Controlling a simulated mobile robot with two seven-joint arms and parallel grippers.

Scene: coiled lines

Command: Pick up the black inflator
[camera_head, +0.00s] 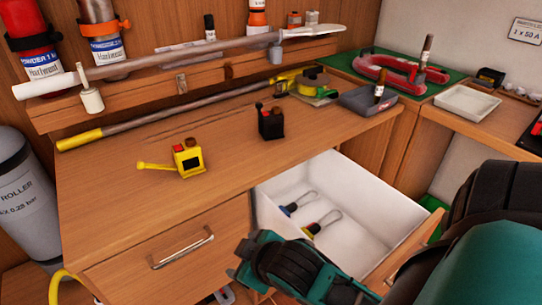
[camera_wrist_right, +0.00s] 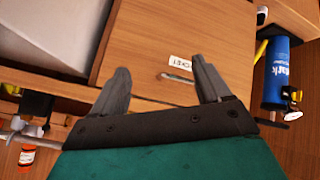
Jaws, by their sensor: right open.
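The black inflator (camera_head: 271,124) appears to be the small black boxy device with a red and a brown part on top. It stands upright on the wooden counter, behind the open drawer, in the head view. My right gripper (camera_head: 243,274) is low in front of the open drawer, well apart from the inflator. In the right wrist view its two fingers (camera_wrist_right: 162,88) are spread with nothing held between them. The inflator cannot be made out in the wrist view. My left gripper is not in view.
A yellow device (camera_head: 187,158) with a protruding arm stands left of the inflator. The open white drawer (camera_head: 372,205) holds two small clipped items. A long yellow-ended pole (camera_head: 180,112) lies behind. A grey tray (camera_head: 368,101) stands to the right. Counter around the inflator is clear.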

